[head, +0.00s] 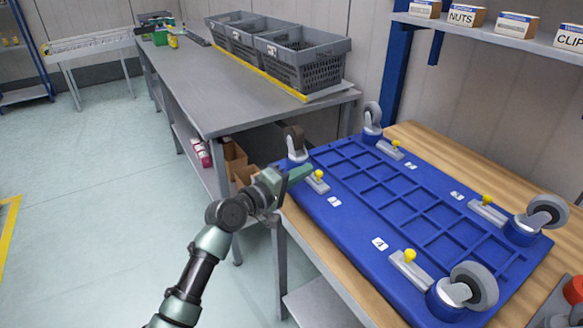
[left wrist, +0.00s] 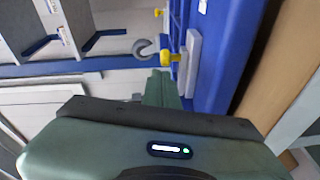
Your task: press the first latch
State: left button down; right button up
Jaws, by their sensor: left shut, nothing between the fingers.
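A blue caster board (head: 400,205) lies upside down on the wooden bench. It carries several latches, each a grey plate with a yellow knob. One latch (head: 410,258) is beside the label A (head: 380,243); another (head: 318,180) is at the left corner, and two are on the far side. My left gripper (head: 308,171) is shut and empty, its tip close beside the left-corner latch's knob. In the left wrist view the fingers (left wrist: 160,88) point at a yellow knob (left wrist: 172,57) on a grey plate (left wrist: 193,62); I cannot tell whether they touch it. My right gripper is not in view.
Grey caster wheels (head: 475,285) stand up at the board's corners, one (head: 296,142) just beyond my left gripper. Grey crates (head: 300,62) sit on a metal table (head: 230,100) behind. A shelf (head: 490,35) with labelled boxes is above the bench. Open floor lies at left.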

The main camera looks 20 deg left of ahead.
pick_arm(q)
jog(key=shift+f, duration=0.1)
jog(key=shift+d, duration=0.15)
jog(key=shift+s+d+p, duration=0.2)
jog(key=shift+d+p, duration=0.05)
jog(key=shift+p, duration=0.2)
jog(key=shift+s+d+p, duration=0.45)
jog(key=shift+d+p, duration=0.05)
jog(key=shift+d, duration=0.05)
